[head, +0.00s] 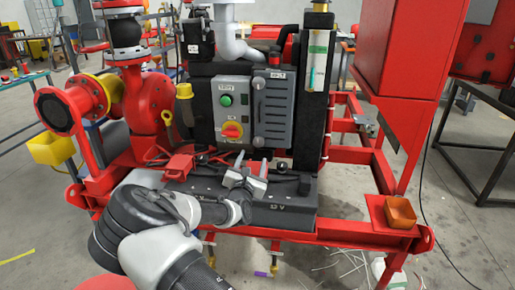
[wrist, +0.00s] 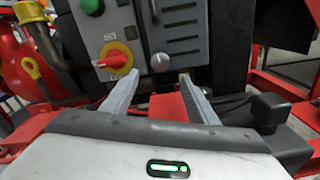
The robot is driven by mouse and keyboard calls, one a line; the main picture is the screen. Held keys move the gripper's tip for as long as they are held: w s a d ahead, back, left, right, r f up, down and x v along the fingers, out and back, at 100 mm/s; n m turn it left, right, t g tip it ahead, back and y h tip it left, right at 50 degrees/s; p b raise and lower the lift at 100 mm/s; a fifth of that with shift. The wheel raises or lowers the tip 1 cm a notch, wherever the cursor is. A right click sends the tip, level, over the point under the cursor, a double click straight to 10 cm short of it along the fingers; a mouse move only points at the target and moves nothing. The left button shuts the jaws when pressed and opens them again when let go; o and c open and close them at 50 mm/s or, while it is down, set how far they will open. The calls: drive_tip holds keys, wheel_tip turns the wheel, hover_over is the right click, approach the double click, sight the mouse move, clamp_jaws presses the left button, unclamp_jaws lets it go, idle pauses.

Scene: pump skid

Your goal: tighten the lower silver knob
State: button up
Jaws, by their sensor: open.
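The lower silver knob (wrist: 160,62) is a small round knob at the lower left corner of a grey louvered panel (wrist: 185,40). In the head view the lower silver knob (head: 258,141) shows below a second silver knob (head: 258,83) on the same panel's left edge. My gripper (wrist: 157,78) is open, its two fingers apart and pointing toward the panel. In the wrist view the knob appears between and just beyond the fingertips, not touched. In the head view my gripper (head: 250,170) is low in front of the panel, above a black box.
Left of the panel is a control box (head: 234,115) with a green button and a red rotary switch (wrist: 115,60). A black box (head: 285,213) lies below my gripper. A red pump (head: 148,105) stands left.

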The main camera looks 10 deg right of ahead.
sight(258, 143)
drive_tip(key=b+x, duration=0.2)
drive_tip(key=x, duration=0.9)
drive_tip(key=c, duration=1.1)
drive_tip(key=shift+o, duration=0.2)
drive_tip(key=p, duration=0.2)
drive_tip(key=shift+r+n+p, duration=0.3)
drive_tip(key=shift+n, duration=0.1)
drive_tip(key=n+p, duration=0.1)
drive_tip(key=p, duration=0.1)
drive_tip(key=shift+p, duration=0.3)
drive_tip(key=n+p, duration=0.2)
drive_tip(key=shift+f+n, duration=0.15)
drive_tip(key=shift+n, duration=0.25)
drive_tip(key=shift+f+n+p, duration=0.15)
drive_tip(key=shift+n+p, duration=0.9)
drive_tip(key=shift+n, duration=1.25)
